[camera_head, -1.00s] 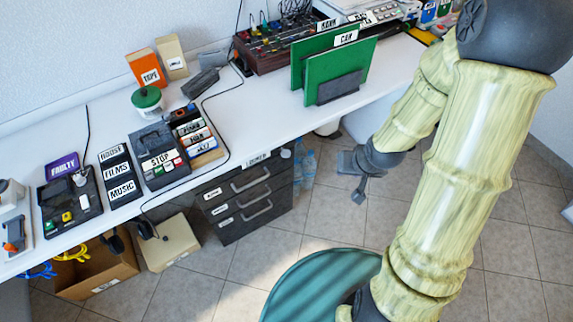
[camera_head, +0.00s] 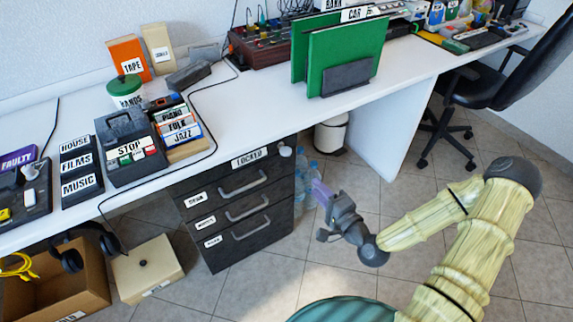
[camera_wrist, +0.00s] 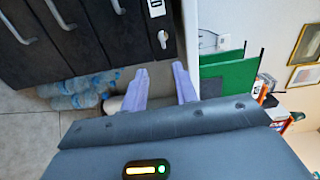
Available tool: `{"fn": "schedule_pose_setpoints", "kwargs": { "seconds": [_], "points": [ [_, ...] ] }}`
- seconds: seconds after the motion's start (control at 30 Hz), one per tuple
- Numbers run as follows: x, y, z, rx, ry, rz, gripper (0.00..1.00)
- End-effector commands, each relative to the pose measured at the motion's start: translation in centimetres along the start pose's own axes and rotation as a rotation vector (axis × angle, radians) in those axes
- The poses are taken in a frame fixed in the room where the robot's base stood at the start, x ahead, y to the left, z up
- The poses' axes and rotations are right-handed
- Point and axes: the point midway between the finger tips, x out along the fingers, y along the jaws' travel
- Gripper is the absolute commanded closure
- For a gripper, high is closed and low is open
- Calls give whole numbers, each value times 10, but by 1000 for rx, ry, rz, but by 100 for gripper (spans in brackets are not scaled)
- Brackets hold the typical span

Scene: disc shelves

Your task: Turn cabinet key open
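The dark cabinet (camera_head: 205,263) stands under the white desk and has three drawers with grey handles. A "LOCKED" label (camera_head: 251,157) is on its top edge. The small pale key (camera_head: 285,151) sits at the top right corner of the cabinet front. In the wrist view the key (camera_wrist: 162,39) shows upright beside the label, beyond the fingertips. My gripper (camera_head: 319,191) is to the right of the cabinet and lower than the key, apart from both. In the wrist view my gripper (camera_wrist: 160,76) has its two purple fingers spread, with nothing between them.
Clear bottles (camera_head: 305,181) stand on the floor right of the cabinet, with a white bin (camera_head: 331,133) behind. A beige box (camera_head: 147,268) and a cardboard box (camera_head: 52,290) are to the left. A black chair (camera_head: 490,85) is at the right. The floor in front is free.

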Motion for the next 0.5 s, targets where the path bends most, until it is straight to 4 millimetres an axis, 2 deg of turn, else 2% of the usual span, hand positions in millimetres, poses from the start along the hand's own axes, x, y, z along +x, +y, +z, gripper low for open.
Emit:
{"fn": "schedule_pose_setpoints", "kwargs": {
  "seconds": [0.37, 0.5],
  "points": [
    [0, -1, -2, 19, 15, -24, 71],
    [6, 0, -2, 17, 13, -24, 71]
  ]
}}
